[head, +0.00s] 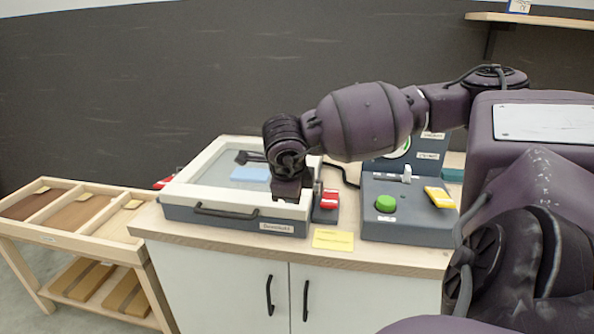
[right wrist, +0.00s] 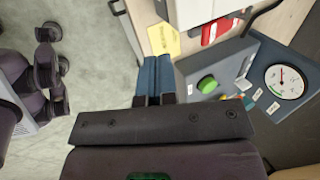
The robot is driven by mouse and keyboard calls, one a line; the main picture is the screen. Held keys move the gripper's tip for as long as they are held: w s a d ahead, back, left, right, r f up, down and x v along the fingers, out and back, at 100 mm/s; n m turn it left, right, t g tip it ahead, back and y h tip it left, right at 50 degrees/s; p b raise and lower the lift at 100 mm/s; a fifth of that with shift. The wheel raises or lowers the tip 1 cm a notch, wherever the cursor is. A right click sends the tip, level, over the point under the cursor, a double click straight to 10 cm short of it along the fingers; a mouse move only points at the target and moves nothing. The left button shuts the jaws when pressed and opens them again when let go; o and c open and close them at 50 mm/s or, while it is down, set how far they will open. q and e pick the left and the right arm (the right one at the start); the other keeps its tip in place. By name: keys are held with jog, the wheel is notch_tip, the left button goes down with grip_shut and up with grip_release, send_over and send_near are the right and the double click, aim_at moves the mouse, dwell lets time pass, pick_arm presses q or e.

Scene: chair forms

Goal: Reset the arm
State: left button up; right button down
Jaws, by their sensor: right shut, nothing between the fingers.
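My right arm (head: 362,120) comes in from the right and reaches over the worktop. My right gripper (right wrist: 155,62) shows two blue fingers close together, with nothing between them, in the right wrist view. In the head view its dark end (head: 291,188) is in front of the front right corner of a glass-lidded box (head: 190,212). The fingertips are not clear there. In the wrist view the fingers appear beside the yellow note (right wrist: 163,40) and the control box. Whether they touch anything I cannot tell. My left gripper is in neither view.
A control box (head: 408,226) with a green button (head: 386,203) and a yellow switch (head: 439,197) stands right on the worktop. A gauge (right wrist: 285,80) is behind it. A red part (head: 329,199) sits beside the lidded box. A wooden tray table (head: 72,240) stands left.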

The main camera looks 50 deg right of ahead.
jog(key=shift+s+a+r, duration=0.35)
jog(key=shift+a+r, duration=0.1)
jog(key=shift+a, duration=0.2)
jog(key=shift+s+a+r, duration=0.3)
jog(key=shift+a+r, duration=0.15)
jog(key=shift+a, duration=0.15)
